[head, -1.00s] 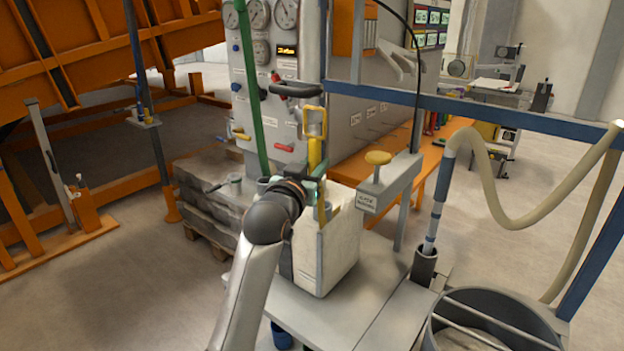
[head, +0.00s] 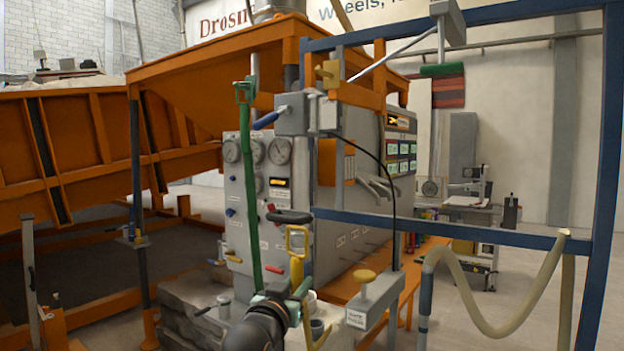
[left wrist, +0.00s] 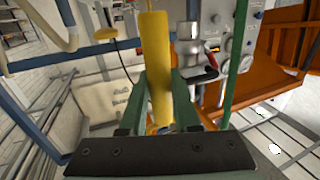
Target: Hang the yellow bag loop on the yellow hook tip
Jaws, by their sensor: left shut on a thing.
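The yellow bag loop (head: 296,240) stands upright as a closed ring on a yellow strap, low in the middle of the head view. My left gripper (head: 278,294) is shut on the strap just below the ring. In the left wrist view the yellow strap (left wrist: 156,60) runs between its green fingers (left wrist: 158,88). The yellow hook tip (head: 328,74) is high in the head view, on the grey box at the blue frame, above the loop and apart from it. The bag below is mostly out of the head view. My right gripper is not in view.
A green strap (head: 250,200) hangs left of the yellow loop from a green hook end (head: 243,92). Behind stands the gauge panel (head: 240,200) with a black handle (head: 290,217).

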